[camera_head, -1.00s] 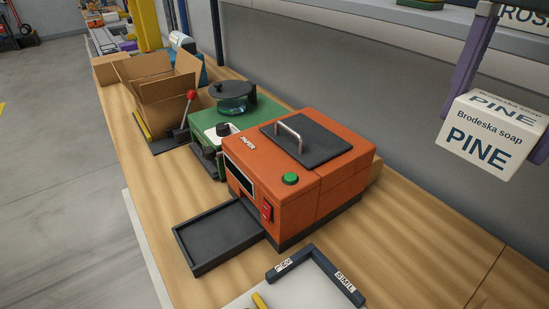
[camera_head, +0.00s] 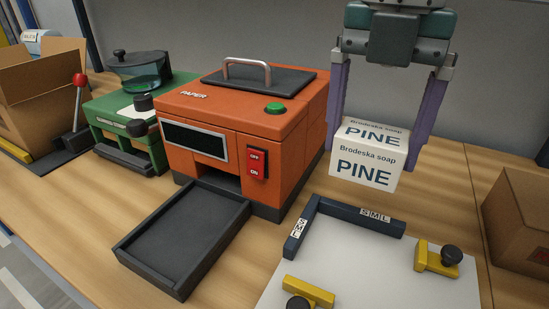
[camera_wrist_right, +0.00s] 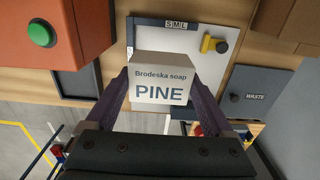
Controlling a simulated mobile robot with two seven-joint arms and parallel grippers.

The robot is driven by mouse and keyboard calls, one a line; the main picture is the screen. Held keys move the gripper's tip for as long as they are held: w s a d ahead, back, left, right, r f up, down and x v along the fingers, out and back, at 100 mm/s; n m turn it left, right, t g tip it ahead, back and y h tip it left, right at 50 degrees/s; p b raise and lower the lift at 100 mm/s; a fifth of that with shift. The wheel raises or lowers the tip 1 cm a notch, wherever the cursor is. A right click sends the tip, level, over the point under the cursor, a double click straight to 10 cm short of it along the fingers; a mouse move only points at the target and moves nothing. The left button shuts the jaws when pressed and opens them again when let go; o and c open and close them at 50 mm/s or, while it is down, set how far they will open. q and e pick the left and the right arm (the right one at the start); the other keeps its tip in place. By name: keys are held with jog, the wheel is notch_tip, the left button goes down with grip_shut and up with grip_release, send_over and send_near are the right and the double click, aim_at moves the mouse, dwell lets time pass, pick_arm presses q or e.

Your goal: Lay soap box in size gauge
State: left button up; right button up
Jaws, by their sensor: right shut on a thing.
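The soap box (camera_head: 368,158) is white, with "Brodeska soap PINE" in dark print. My right gripper (camera_head: 385,135) is shut on it, with a purple finger at each side, and holds it upright above the bench behind the gauge. The box also shows between the fingers in the right wrist view (camera_wrist_right: 162,80). The size gauge (camera_head: 370,268) is a white plate with a dark corner fence marked S M L and yellow sliders with black knobs (camera_head: 437,259). Its front part is cut off in the head view. My left gripper is not in view.
An orange paper machine (camera_head: 245,135) with a dark front tray (camera_head: 185,240) stands left of the gauge. A green machine (camera_head: 130,120) and an open carton (camera_head: 40,95) stand further left. A cardboard box (camera_head: 520,220) is at the right. A waste bin (camera_wrist_right: 255,95) shows in the wrist view.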

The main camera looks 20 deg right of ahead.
notch_tip(320, 180, down, 13)
jog(key=shift+f+b, duration=0.1)
jog(key=shift+b, duration=0.7)
jog(key=o, duration=1.1)
jog(key=shift+f, duration=0.1)
jog(key=shift+o, duration=1)
notch_tip(320, 180, up, 12)
jog(key=shift+r+p, duration=0.2)
jog(key=shift+p, duration=0.55)
